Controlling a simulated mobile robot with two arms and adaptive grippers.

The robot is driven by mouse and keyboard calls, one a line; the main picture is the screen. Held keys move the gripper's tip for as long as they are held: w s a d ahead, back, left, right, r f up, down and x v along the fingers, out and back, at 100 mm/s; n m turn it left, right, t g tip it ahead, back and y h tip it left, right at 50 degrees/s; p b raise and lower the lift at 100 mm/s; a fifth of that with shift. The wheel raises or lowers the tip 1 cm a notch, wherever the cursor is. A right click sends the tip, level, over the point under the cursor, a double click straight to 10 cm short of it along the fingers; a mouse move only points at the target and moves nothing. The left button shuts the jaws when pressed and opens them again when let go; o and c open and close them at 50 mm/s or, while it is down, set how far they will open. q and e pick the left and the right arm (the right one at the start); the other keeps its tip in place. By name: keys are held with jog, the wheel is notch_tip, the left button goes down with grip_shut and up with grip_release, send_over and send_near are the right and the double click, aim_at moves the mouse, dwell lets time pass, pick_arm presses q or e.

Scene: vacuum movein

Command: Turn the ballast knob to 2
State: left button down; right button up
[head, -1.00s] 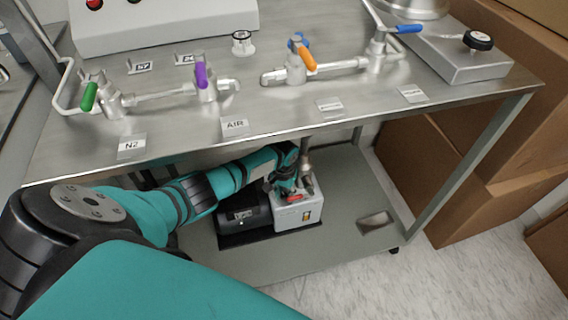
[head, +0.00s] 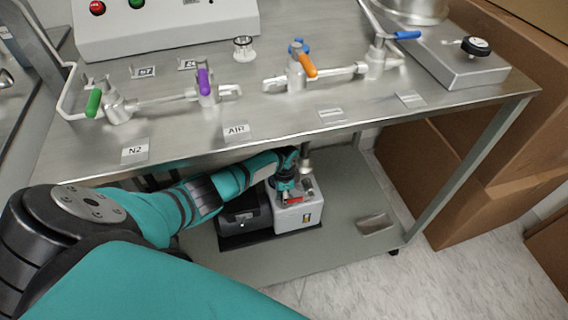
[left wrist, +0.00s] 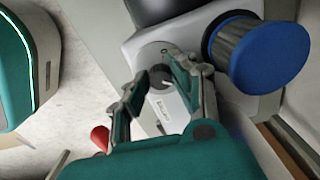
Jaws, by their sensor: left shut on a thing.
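The vacuum pump, a grey and black box (head: 299,218), stands on the lower shelf under the bench. It fills much of the left wrist view as a grey housing (left wrist: 222,14). The small dark ballast knob (left wrist: 160,78) with a white pointer mark sits on its face, beside a printed label. My left gripper (left wrist: 158,88) is shut on the knob, with a finger on either side of it. In the head view my left gripper (head: 286,185) reaches under the bench top to the pump, and the knob cannot be made out there. The number at the pointer is unreadable. My right gripper is not in view.
A blue-capped cylinder (left wrist: 262,52) stands close to the right of my fingers, and a red part (left wrist: 100,138) lies at lower left. The bench top (head: 190,135) with its valves overhangs my arm. The lower shelf (head: 345,190) is mostly clear right of the pump.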

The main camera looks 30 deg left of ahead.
pick_arm(q)
jog(key=shift+m, duration=2.2)
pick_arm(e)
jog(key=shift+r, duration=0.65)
pick_arm(q)
jog(key=c, duration=1.1)
grip_release()
jog(key=shift+r, duration=0.1)
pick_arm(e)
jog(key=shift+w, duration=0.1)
pick_arm(q)
notch_tip(320, 180, up, 12)
